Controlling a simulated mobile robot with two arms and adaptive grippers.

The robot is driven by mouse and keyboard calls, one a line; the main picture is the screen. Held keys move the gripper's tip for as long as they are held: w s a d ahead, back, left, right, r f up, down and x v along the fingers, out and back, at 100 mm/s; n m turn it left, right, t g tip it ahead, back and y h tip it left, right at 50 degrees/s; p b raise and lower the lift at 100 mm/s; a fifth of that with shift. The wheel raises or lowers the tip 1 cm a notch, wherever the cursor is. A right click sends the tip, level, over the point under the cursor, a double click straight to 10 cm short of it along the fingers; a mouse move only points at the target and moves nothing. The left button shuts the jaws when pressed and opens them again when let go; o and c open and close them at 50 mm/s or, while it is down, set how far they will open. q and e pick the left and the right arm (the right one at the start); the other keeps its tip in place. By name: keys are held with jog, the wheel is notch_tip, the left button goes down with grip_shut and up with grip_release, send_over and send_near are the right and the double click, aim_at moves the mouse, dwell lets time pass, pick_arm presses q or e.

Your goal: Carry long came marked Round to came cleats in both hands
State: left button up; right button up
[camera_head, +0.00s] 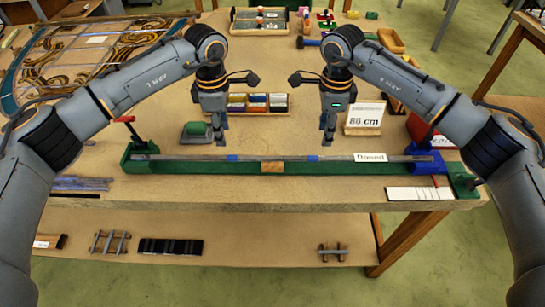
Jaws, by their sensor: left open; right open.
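A long grey came (285,157) lies lengthwise along a green trough-like holder (210,168) near the table's front edge. It has two blue bands and a white tag (370,157) near its right end; the tag's small lettering is hard to read. My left gripper (221,141) points down, open and empty, just above and behind the came near the left blue band. My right gripper (327,141) points down, open, near the right blue band. Neither visibly holds the came. Wooden racks with bars, one at left (110,242) and one at right (333,252), sit on the lower shelf; I cannot tell whether they are the cleats.
A red-handled lever (126,120) stands at the holder's left end, a blue block (427,160) at its right. Behind are a green-topped block (195,130), colored boxes (257,103) and an "86 cm" sign (365,117). A leaded panel (85,55) lies back left.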

aim_at(227, 156)
pick_arm(q)
notch_tip(227, 156, down, 8)
jog(key=shift+s+f, duration=0.15)
jog(key=shift+f, duration=0.05)
pick_arm(e)
notch_tip(227, 156, down, 8)
jog(key=shift+s+f, duration=0.15)
jog(key=shift+f, duration=0.05)
pick_arm(q)
jog(key=shift+c, duration=0.4)
pick_arm(e)
jog(key=shift+c, duration=0.4)
pick_arm(q)
grip_shut()
pick_arm(e)
grip_shut()
